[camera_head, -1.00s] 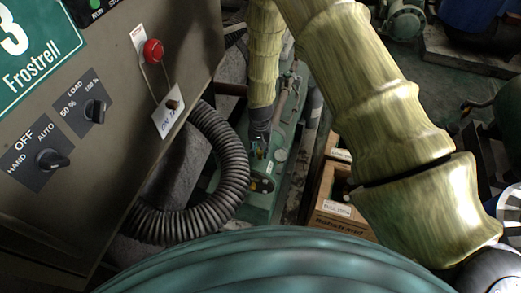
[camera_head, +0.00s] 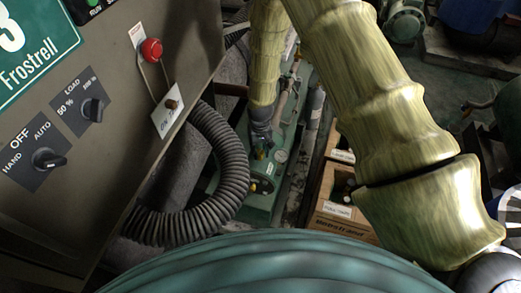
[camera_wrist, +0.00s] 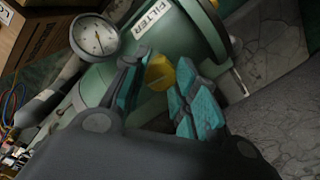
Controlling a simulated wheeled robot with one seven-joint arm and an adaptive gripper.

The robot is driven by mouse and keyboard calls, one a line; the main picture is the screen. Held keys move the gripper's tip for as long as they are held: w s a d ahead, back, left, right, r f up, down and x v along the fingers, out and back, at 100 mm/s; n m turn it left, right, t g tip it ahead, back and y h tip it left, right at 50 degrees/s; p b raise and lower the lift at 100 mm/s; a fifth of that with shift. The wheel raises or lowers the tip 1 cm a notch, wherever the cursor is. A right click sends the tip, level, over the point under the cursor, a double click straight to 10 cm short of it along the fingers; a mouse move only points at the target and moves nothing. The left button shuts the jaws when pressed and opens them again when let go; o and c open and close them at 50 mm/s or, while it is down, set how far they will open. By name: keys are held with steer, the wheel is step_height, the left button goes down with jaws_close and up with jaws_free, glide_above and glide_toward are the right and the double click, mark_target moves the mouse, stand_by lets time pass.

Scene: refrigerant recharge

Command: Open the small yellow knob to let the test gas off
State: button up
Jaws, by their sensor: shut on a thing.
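The small yellow knob (camera_wrist: 160,72) is in the wrist view, beside the green cylinder with the FILTER label (camera_wrist: 172,22). My gripper (camera_wrist: 165,85) has its two teal-padded fingers on either side of the knob and is shut on it. The knob's lower part is hidden between the fingers.
A round dial gauge (camera_wrist: 95,37) sits close left of the fingers. A grey control cabinet (camera_head: 110,110) stands at left, with a black ribbed hose (camera_head: 238,170) curving beside the unit. An open wooden crate (camera_head: 345,222) stands to the right.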

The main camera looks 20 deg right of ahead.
mark_target(260, 152)
steer(key=shift+s, duration=0.1)
steer(key=o, duration=1)
steer(key=shift+r, duration=0.6)
step_height(260, 152, up, 11)
steer(key=shift+f, duration=0.1)
